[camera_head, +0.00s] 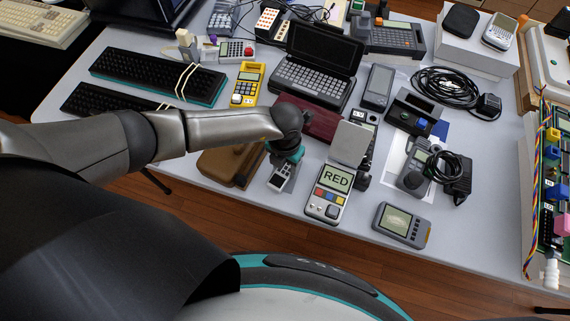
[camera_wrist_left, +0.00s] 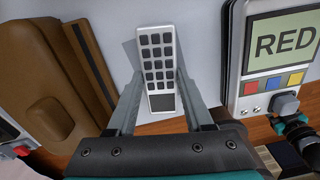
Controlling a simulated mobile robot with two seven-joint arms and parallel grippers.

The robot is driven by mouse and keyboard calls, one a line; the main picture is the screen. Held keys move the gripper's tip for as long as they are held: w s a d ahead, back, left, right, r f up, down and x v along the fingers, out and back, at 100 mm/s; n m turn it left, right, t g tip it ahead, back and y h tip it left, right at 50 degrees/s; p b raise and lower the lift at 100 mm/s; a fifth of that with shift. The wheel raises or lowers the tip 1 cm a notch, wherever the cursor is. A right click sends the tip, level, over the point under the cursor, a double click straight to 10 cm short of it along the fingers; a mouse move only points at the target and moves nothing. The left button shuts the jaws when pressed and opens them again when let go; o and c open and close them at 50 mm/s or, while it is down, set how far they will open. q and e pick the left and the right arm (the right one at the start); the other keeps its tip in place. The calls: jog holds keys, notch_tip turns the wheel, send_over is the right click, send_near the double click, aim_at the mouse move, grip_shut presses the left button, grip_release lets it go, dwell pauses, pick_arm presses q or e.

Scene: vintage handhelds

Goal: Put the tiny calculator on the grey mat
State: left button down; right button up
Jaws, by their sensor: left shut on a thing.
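The tiny calculator (camera_wrist_left: 157,58) is a slim pale device with dark keys and a dark panel at its near end. My left gripper (camera_wrist_left: 158,82) has a finger on each long side of it and is shut on it. In the head view the left gripper (camera_head: 284,168) is near the table's front edge, with the calculator (camera_head: 279,181) small below it, left of the RED handheld. I cannot tell whether the calculator touches the table. A pale grey square (camera_head: 349,143) stands behind the RED handheld; I cannot tell whether it is the mat or a lid.
A brown case (camera_head: 222,164) lies close left of the gripper. The RED handheld (camera_head: 328,192) is close right, with a grey handheld (camera_head: 402,224) farther right. A dark red case (camera_head: 312,121) lies behind. Cables and many devices crowd the rest of the table (camera_head: 232,213).

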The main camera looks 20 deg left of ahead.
pick_arm(q)
jog(key=shift+f, duration=0.2)
jog(key=shift+c, duration=1)
grip_release()
jog(key=shift+o, duration=0.2)
jog(key=shift+o, duration=0.8)
notch_tip(320, 180, up, 14)
jog(key=p, duration=1.3)
jog(key=s+p, duration=0.5)
jog(key=s, duration=1.1)
jog(key=shift+a+p, duration=0.25)
jog(key=shift+p, duration=0.15)
